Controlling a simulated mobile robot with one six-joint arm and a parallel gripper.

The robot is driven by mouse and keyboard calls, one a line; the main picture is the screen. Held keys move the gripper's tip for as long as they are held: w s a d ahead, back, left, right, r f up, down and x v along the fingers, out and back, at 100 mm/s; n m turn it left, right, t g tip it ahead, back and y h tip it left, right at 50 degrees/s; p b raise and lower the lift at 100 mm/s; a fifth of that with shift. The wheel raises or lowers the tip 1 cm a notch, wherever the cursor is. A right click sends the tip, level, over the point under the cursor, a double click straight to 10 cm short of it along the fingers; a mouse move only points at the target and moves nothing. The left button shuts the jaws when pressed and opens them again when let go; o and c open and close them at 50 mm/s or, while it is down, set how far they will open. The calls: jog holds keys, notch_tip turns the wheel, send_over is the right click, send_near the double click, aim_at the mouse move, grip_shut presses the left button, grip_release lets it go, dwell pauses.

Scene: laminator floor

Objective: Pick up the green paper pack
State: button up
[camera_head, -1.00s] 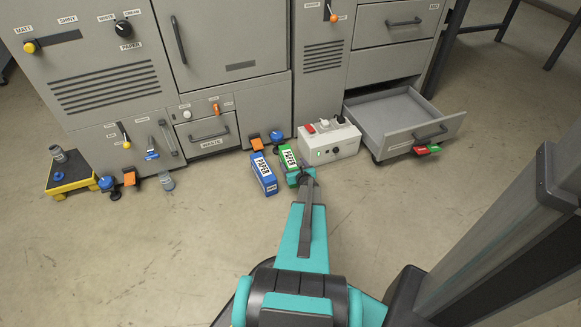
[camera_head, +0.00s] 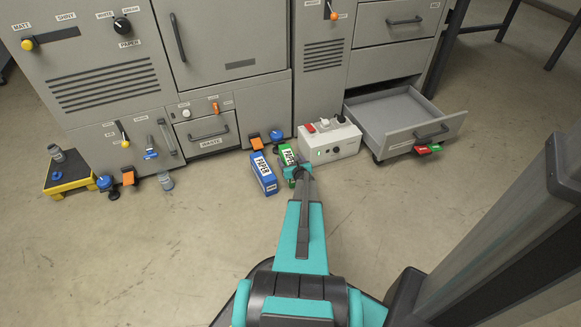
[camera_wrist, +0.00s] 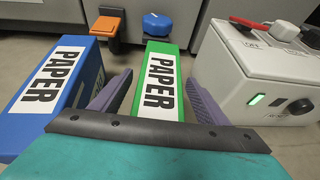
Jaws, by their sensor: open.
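The green paper pack (camera_head: 287,156) stands on the floor in front of the machine, with a white PAPER label. In the wrist view the green pack (camera_wrist: 160,84) lies between the two fingers of my gripper (camera_wrist: 158,100), with a small gap visible on either side. My gripper is open and reaches over the near end of the pack. In the head view my gripper (camera_head: 299,174) hides part of that near end.
A blue paper pack (camera_head: 263,174) stands close on the left of the green one. A white power box (camera_head: 330,144) stands close on the right. An open drawer (camera_head: 405,120) is farther right. Orange and blue knobs (camera_head: 276,136) are just behind the packs.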

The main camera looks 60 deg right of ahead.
dwell(0.6)
jog(key=shift+d, duration=0.1)
grip_shut()
